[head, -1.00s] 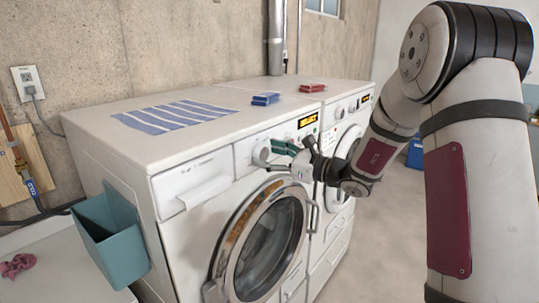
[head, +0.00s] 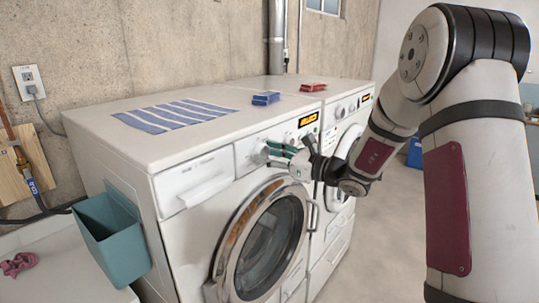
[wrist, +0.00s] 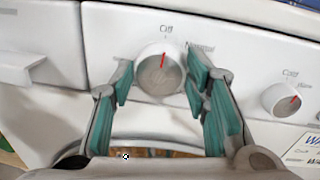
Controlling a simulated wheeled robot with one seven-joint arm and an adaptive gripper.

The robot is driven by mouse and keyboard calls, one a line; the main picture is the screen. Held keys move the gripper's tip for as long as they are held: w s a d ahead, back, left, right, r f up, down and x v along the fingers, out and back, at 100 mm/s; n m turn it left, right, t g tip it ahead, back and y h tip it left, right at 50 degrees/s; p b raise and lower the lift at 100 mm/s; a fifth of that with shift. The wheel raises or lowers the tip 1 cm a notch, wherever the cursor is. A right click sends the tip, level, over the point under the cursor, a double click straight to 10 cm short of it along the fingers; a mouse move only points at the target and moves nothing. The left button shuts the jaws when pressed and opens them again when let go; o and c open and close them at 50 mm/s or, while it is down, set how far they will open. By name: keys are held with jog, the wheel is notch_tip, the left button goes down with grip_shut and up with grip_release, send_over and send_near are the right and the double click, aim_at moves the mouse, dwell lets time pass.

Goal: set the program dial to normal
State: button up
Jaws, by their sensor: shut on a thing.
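The program dial (wrist: 158,78) is a round, silvery-white knob on the front panel of the near white washer (head: 158,178). Its red pointer points almost straight up, close to the "Off" mark and short of the "Normal" label to its upper right. In the head view the dial (head: 260,154) is partly covered by my gripper (head: 272,153). My gripper's teal fingers (wrist: 160,84) stand on the left and right sides of the dial in the wrist view and are shut on it.
A second dial (wrist: 282,99) with cold and warm marks sits to the right. Blue (head: 266,98) and red (head: 313,87) blocks and a striped cloth (head: 170,116) lie on top of the machines. A teal bin (head: 112,238) hangs on the washer's left side.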

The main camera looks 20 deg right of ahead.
jog(key=m, duration=0.3)
jog(key=shift+m+p, duration=0.4)
jog(key=m+p, duration=0.1)
jog(key=m, duration=0.3)
jog(key=shift+d+t, duration=0.1)
jog(key=shift+t, duration=0.3)
jog(key=shift+f+m, duration=0.1)
jog(key=shift+m, duration=0.3)
jog(key=o, duration=1.2)
jog(key=shift+c, duration=0.2)
jog(key=v, duration=1.2)
